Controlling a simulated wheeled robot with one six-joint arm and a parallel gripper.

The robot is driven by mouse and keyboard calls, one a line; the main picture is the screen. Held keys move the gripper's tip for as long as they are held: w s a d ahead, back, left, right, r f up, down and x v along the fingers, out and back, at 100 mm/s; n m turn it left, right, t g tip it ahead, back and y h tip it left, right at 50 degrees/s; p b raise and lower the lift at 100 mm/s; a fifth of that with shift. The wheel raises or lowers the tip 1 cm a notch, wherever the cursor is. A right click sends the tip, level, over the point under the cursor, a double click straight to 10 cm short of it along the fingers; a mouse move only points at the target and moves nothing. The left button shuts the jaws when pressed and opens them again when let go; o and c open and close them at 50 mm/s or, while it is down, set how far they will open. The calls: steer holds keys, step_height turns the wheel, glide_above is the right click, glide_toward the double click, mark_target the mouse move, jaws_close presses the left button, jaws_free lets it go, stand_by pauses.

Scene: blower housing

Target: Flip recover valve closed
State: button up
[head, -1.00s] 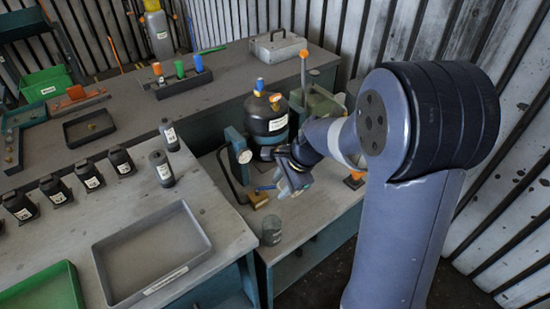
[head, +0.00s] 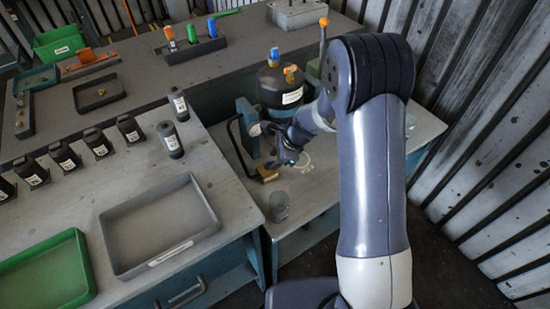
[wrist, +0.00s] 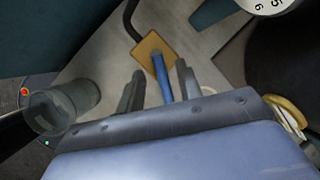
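A brass block (head: 266,173) sits on the lower bench beside the gauge stand, with a black hose running to it. In the wrist view the brass block (wrist: 151,46) carries a blue lever (wrist: 163,82), which points back towards my gripper. I cannot read a label that names it as the recover valve. My gripper (wrist: 160,70) is open, with one finger on each side of the lever and visible space beside it. In the head view my gripper (head: 286,158) is close to the block, and the lever is mostly hidden.
A clear jar (head: 278,206) stands near the bench's front edge, left of my gripper in the wrist view. A gauge stand (head: 247,125) and a dark tank (head: 280,88) with blue and orange knobs stand behind. A grey tray (head: 160,225) lies on the left bench.

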steer(key=shift+w+a+f, duration=0.1)
steer(key=shift+a+f, duration=0.05)
steer(key=shift+f, duration=0.25)
jaws_close()
